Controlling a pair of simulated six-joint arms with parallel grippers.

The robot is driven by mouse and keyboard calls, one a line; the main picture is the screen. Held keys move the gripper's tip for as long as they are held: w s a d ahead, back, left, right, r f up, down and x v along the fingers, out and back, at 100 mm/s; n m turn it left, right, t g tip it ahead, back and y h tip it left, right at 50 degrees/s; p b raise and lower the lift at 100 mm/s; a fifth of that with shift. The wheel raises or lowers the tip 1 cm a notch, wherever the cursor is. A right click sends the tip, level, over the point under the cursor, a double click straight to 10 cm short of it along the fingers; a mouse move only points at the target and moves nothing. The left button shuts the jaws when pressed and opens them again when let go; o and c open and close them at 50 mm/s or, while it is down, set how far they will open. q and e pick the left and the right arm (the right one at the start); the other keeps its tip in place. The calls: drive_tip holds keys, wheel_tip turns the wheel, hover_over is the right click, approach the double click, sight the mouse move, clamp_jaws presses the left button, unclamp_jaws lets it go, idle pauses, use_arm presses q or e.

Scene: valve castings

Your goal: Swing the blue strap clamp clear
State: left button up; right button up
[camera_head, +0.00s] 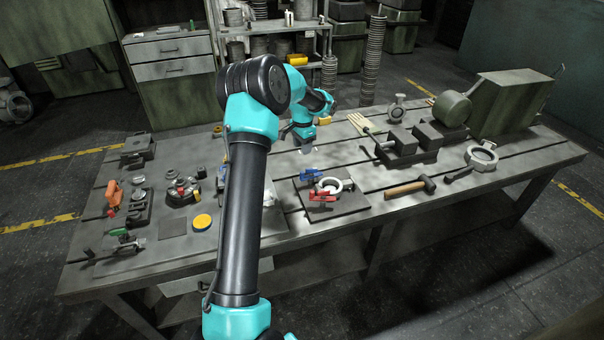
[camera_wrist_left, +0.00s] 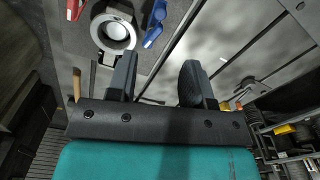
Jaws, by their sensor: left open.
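The blue strap clamp (camera_head: 310,174) sits at the back left of a dark fixture plate (camera_head: 347,203) on the workbench. A pale ring casting (camera_head: 330,186) lies on the plate beside it, with a red clamp (camera_head: 322,197) at the front. In the left wrist view the blue clamp (camera_wrist_left: 154,22) is at the top, right of the ring casting (camera_wrist_left: 113,32); part of the red clamp (camera_wrist_left: 75,9) shows at the top left. My left gripper (camera_head: 307,151) is open and empty, above and behind the blue clamp, apart from it. Its two fingers (camera_wrist_left: 158,78) show in the wrist view. My right gripper is not in view.
A hammer (camera_head: 411,187) and a ring-ended tool (camera_head: 480,158) lie right of the fixture. A dark vise-like block (camera_head: 398,145) stands behind them. Left of my arm are an orange-handled clamp (camera_head: 113,194) and a yellow disc (camera_head: 202,221). Bench around the hammer is clear.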

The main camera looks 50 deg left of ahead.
sight(302, 172)
use_arm(q)
wheel_tip(302, 172, down, 14)
drive_tip(key=shift+a+r, duration=0.1)
drive_tip(key=shift+r, duration=0.1)
idle(0.4)
clamp_jaws()
